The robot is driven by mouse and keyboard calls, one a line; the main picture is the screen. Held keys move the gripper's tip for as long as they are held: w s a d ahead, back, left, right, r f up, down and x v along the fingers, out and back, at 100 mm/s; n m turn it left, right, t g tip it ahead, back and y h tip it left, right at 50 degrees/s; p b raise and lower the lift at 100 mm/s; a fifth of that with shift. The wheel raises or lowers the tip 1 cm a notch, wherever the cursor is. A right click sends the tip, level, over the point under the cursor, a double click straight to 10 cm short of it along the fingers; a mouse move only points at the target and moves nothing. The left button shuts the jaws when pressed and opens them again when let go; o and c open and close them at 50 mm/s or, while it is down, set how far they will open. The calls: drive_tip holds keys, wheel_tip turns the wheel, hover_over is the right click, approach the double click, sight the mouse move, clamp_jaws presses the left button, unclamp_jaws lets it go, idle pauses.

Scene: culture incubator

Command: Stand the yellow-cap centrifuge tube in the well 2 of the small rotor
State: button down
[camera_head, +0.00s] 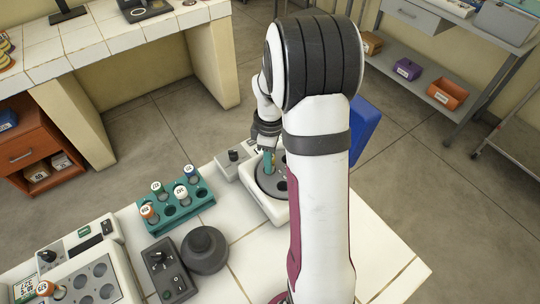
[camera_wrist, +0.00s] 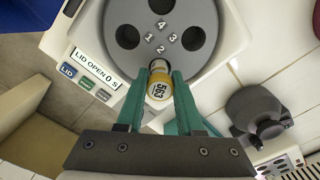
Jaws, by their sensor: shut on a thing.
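The yellow-cap centrifuge tube (camera_wrist: 159,88) is between the green fingers of my gripper (camera_wrist: 158,100) in the wrist view; its cap top is white with dark digits and a yellow rim. My gripper is shut on it. The small rotor (camera_wrist: 112,58) is a grey disc with wells numbered 1 to 4. The tube's far end meets the rotor beside the number 2, covering well 2; I cannot tell whether it is above the well or partly inside. Wells 1, 3 and 4 look empty. In the head view my gripper (camera_head: 269,160) is over the rotor (camera_head: 268,184), its fingertips partly hidden.
A teal rack (camera_head: 178,215) with several capped tubes stands left of the centrifuge (camera_head: 277,210). A dark round-topped device (camera_head: 205,248) and a control box (camera_head: 166,272) stand in front of the rack. A blue panel, probably the lid (camera_head: 365,128), rises behind my arm.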

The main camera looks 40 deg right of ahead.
drive_tip(key=shift+c, duration=0.7)
unclamp_jaws()
drive_tip(key=shift+r, duration=3.8)
